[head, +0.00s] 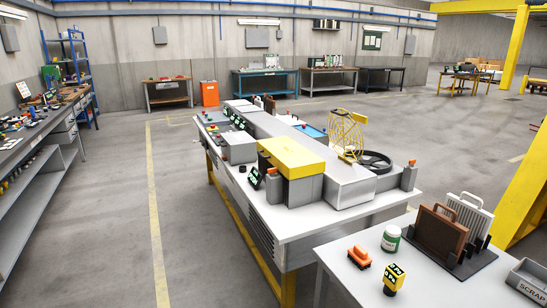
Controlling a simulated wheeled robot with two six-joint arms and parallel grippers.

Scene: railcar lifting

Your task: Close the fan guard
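The fan guard (346,136) is a yellow wire cage. It stands raised and open at the far right part of the long workbench. The black round fan (377,162) lies flat just right of and in front of the guard, uncovered. The guard's lower edge is partly hidden behind the grey machine housing. Neither of my grippers is in view.
The fan sits on a long white bench (300,227) with a yellow box (291,155) and grey housings. A nearer table (345,277) holds a brown panel (440,232), a green jar (391,238) and small tools. Open floor (110,240) lies to the left.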

